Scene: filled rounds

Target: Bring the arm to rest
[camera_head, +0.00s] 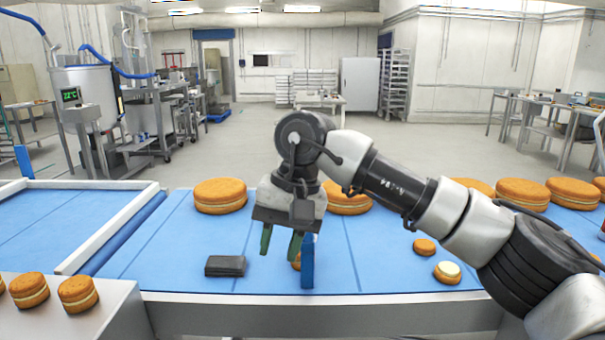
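My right arm comes in from the right over the blue belt (350,262). My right gripper (281,246) points down above the belt, its greenish fingers apart with nothing visible between them. A small round is mostly hidden behind the right finger and an upright blue piece (307,264); whether that piece touches the gripper I cannot tell. A small orange round (424,247) and another with a pale top (447,273) lie right of the gripper, apart from it. My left gripper is not in view.
A dark flat block (225,266) lies left of the gripper. Large filled rounds (220,196) line the belt's far side, one partly behind my arm. Small rounds (78,294) stand on a pale surface at lower left. A white-railed blue belt (62,215) lies at left.

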